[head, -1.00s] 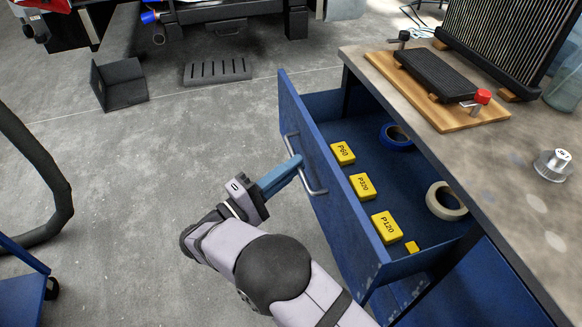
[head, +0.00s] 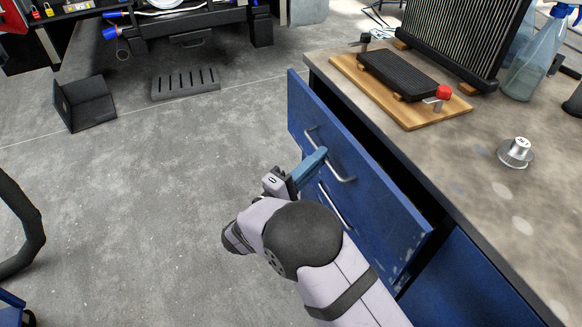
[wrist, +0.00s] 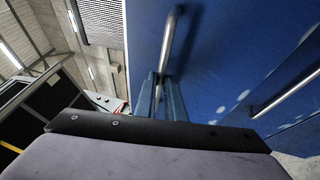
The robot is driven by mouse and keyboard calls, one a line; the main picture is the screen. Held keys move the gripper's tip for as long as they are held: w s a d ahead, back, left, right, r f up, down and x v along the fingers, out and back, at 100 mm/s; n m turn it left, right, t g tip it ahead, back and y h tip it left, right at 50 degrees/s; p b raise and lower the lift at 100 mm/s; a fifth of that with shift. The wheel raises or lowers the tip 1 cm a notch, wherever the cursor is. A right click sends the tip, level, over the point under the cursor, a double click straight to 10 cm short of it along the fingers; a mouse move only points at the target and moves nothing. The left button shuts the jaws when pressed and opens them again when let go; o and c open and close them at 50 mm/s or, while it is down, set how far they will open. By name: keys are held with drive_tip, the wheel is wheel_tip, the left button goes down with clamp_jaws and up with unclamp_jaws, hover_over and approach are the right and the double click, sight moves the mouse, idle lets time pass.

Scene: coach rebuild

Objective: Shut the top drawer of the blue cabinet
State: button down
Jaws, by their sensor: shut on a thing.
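The blue cabinet's top drawer (head: 375,190) stands slightly open, its front a short way out from the cabinet body with a dark gap behind it. Its metal bar handle (head: 331,156) runs along the front. My gripper (head: 318,158) has its blue fingers shut on this handle. In the wrist view the fingers (wrist: 163,90) are closed around the lower end of the handle bar (wrist: 171,40), against the blue drawer front (wrist: 215,60). The inside of the drawer is hidden now. A second handle (head: 332,206) shows on the drawer below.
The worktop (head: 480,195) above the drawer holds a wooden board (head: 425,108) with a dark finned block, a silver knob (head: 516,152) and a spray bottle (head: 535,60). Grey floor left of the cabinet is open, with a black angled piece (head: 85,102) and slotted block (head: 185,83) farther back.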

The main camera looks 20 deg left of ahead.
drive_tip(key=w+d, duration=0.4)
drive_tip(key=shift+w+d, duration=0.15)
drive_tip(key=shift+d, duration=0.05)
drive_tip(key=shift+r, duration=0.1)
drive_tip(key=c, duration=1.8)
unclamp_jaws()
drive_tip(key=shift+w+d, duration=0.15)
drive_tip(key=shift+c, duration=0.2)
drive_tip(key=shift+s+a+b, duration=0.3)
drive_tip(key=shift+s+a, duration=0.1)
drive_tip(key=shift+s, duration=0.15)
approach(337, 155)
drive_tip(key=x, duration=0.3)
drive_tip(key=shift+w+d+r, duration=0.1)
drive_tip(key=shift+w+d, duration=0.1)
